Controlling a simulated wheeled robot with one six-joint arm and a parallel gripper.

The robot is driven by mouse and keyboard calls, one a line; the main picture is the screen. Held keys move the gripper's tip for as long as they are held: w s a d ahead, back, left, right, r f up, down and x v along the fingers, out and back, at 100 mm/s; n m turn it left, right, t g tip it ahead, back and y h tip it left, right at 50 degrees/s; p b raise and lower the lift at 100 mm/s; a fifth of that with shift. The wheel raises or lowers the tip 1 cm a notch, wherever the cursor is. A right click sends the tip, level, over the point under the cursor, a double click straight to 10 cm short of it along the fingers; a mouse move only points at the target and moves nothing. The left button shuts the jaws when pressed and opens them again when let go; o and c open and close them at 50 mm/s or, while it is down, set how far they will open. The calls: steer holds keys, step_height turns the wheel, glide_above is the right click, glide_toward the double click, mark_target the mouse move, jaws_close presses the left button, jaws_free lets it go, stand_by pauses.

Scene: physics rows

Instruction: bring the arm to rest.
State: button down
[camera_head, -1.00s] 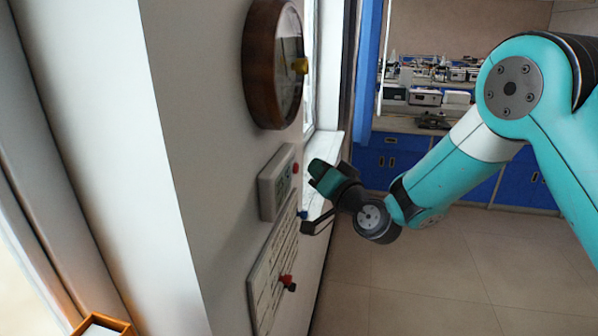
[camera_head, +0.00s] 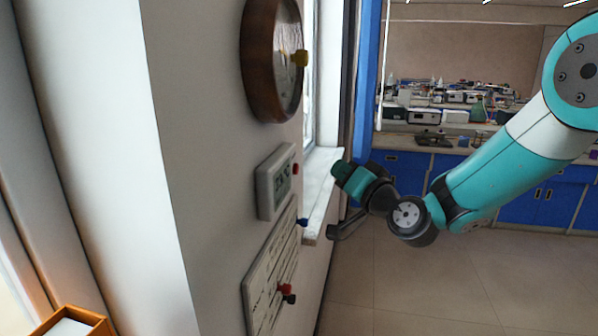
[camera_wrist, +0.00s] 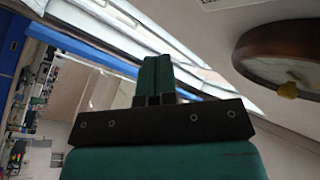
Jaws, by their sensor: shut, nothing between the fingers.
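My gripper (camera_head: 341,171) is at the end of my teal arm, in front of the window sill and to the right of the wall in the head view. Its fingers are together and hold nothing. In the wrist view the two green fingers (camera_wrist: 155,72) stand side by side, touching, above a dark crossbar. Clear space shows between my gripper and the wall panels.
The wall carries a round wooden clock (camera_head: 270,60), a small display box (camera_head: 276,182) and a lined board (camera_head: 268,275) with coloured knobs. A sill (camera_head: 320,190) juts out near my gripper. Blue cabinets (camera_head: 520,200) stand behind. Open floor (camera_head: 430,285) lies below.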

steer(key=s+a+f+n+g+b, duration=0.1)
steer(key=s+n+g, duration=0.65)
steer(key=s, duration=0.85)
steer(key=s+d+f+g+h, duration=0.2)
steer(key=s+d+g+h, duration=0.1)
steer(key=s, duration=0.7)
steer(key=s+d+f+g+h, duration=0.3)
steer(key=s+d+g, duration=0.2)
steer(key=s+d, duration=0.2)
steer(key=s, duration=0.2)
steer(key=shift+s+g+h+b, duration=0.35)
steer(key=shift+h+b, duration=0.05)
